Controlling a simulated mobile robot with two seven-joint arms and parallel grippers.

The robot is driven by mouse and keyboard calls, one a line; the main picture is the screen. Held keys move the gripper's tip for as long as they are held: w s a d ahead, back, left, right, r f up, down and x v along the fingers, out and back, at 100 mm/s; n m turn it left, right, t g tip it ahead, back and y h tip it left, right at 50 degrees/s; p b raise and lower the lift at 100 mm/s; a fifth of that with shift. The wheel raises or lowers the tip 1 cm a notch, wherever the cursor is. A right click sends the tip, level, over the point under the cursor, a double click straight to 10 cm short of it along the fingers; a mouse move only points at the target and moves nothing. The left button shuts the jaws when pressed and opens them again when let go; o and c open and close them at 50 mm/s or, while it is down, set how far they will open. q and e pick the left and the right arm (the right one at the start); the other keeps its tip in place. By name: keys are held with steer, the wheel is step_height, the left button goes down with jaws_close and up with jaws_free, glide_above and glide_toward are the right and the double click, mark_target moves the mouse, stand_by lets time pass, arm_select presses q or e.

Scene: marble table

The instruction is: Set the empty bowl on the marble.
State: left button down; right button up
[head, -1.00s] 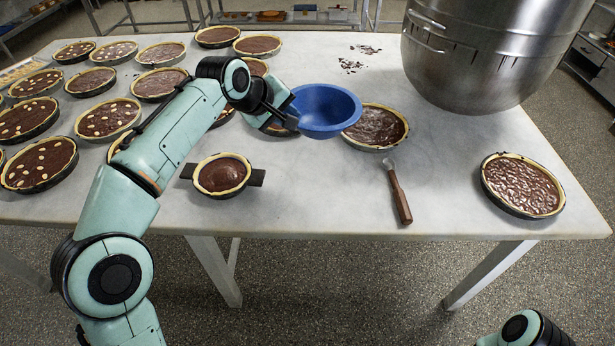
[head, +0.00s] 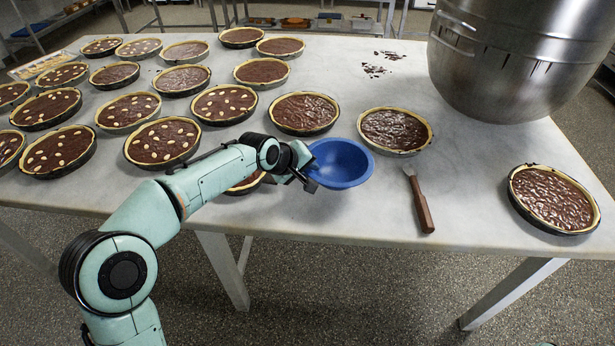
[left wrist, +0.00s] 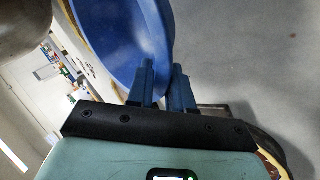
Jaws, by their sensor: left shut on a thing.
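The empty blue bowl (head: 341,168) is at the front middle of the marble table (head: 300,215), to the left of the wooden-handled tool. My left gripper (head: 308,180) is shut on the bowl's left rim. The left wrist view also shows the bowl (left wrist: 125,45) with the dark fingers (left wrist: 160,85) at its edge. The bowl looks roughly upright. I cannot tell whether its base touches the marble. My right gripper is not in view.
A wooden-handled tool (head: 420,203) lies right of the bowl. Chocolate tarts stand behind it (head: 396,130) and at the right (head: 553,198). A small tart (head: 245,184) is partly hidden by my left arm. A large steel mixing bowl (head: 500,65) is at the back right.

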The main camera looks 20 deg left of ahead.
arm_select(q)
steer(key=shift+f, duration=1.35)
steer(key=c, duration=1)
jaws_free()
steer(key=shift+f, duration=0.1)
steer(key=shift+r, duration=0.25)
steer(key=v, duration=1.1)
steer(key=shift+s+a+r, duration=0.15)
steer(key=shift+s+r, duration=0.1)
steer(key=shift+s, duration=0.05)
